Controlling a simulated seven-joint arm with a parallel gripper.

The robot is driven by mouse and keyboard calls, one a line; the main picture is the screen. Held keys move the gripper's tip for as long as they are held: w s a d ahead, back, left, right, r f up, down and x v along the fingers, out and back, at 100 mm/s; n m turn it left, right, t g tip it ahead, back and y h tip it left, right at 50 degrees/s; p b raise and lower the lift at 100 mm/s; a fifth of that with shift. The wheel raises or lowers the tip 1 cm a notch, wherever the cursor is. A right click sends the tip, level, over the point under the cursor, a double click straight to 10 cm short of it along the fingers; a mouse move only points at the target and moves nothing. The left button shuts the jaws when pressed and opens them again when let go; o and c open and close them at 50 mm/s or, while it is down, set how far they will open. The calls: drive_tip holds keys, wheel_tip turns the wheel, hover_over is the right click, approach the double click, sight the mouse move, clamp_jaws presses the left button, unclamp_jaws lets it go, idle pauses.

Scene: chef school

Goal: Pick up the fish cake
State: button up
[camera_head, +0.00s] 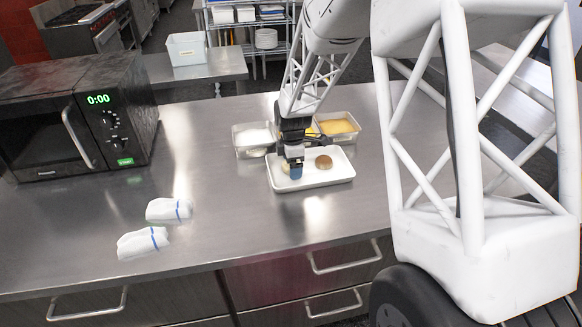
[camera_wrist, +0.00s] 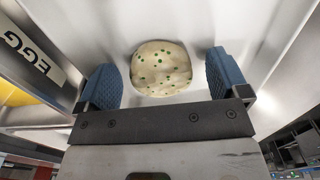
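The fish cake (camera_wrist: 161,68) is a pale, round patty with green specks. In the wrist view it lies on the white tray (camera_wrist: 190,20), between the two blue fingertips of my gripper (camera_wrist: 165,82). Gaps show on both sides of it, so the fingers are open and do not touch it. In the head view my gripper (camera_head: 292,168) is low over the left part of the white tray (camera_head: 318,182). There the fish cake (camera_head: 285,166) is mostly hidden behind the fingers.
A brown round patty (camera_head: 324,162) lies on the same tray, right of my gripper. Behind stand a metal container with white contents (camera_head: 254,136) and one with yellow contents (camera_head: 338,126). A microwave (camera_head: 80,115) and two folded white cloths (camera_head: 143,242) are on the left.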

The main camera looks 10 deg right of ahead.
drive_tip(key=c, duration=0.7)
drive_tip(key=shift+r, duration=0.1)
drive_tip(key=shift+r, duration=0.8)
wheel_tip(320, 180, up, 2)
drive_tip(key=shift+s, duration=0.15)
drive_tip(key=s, duration=0.5)
drive_tip(key=s+r, duration=0.1)
drive_tip(key=s, duration=0.9)
drive_tip(key=shift+s+r, duration=0.15)
drive_tip(key=shift+s, duration=0.2)
